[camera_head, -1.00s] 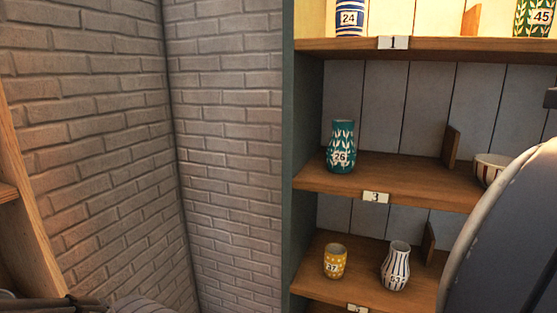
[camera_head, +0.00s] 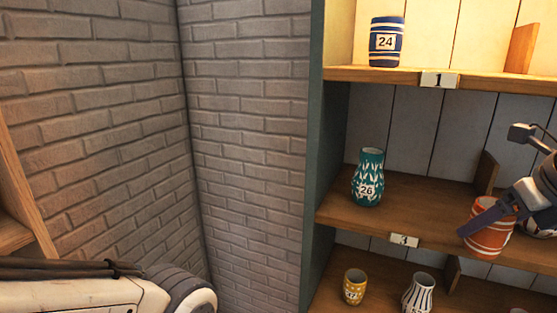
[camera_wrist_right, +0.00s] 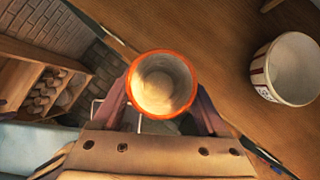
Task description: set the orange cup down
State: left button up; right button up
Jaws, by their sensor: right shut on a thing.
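The orange cup (camera_head: 490,238) has pale bands. In the head view it is at the right, overlapping the front edge of the shelf marked 3 (camera_head: 400,205). My right gripper (camera_head: 482,222) is shut on it, with a dark finger across its side. In the right wrist view the cup's open mouth (camera_wrist_right: 162,85) faces the camera, empty, between the two fingers (camera_wrist_right: 160,108). I cannot tell whether its base touches the shelf board (camera_wrist_right: 215,35). My left gripper is out of view; only part of my left arm shows at lower left.
A teal vase (camera_head: 368,180) stands left on that shelf. A pale patterned vessel (camera_wrist_right: 293,70) stands close to the right in the wrist view. A wooden divider (camera_head: 487,172) stands behind. Below are a yellow cup (camera_head: 354,287) and a striped vase (camera_head: 418,294). Bare board lies between teal vase and orange cup.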

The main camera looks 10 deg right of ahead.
jog(key=w+p, duration=0.2)
jog(key=w, duration=0.5)
jog(key=shift+w+a+p, duration=0.1)
jog(key=shift+w+p, duration=0.05)
jog(key=shift+p, duration=0.25)
jog(key=w+p, duration=0.2)
jog(key=w, duration=0.2)
jog(key=shift+s+f+p, duration=0.15)
jog(key=shift+f+p, duration=0.2)
jog(key=shift+f, duration=0.55)
jog(key=shift+f, duration=0.15)
jog(key=o, duration=1.5)
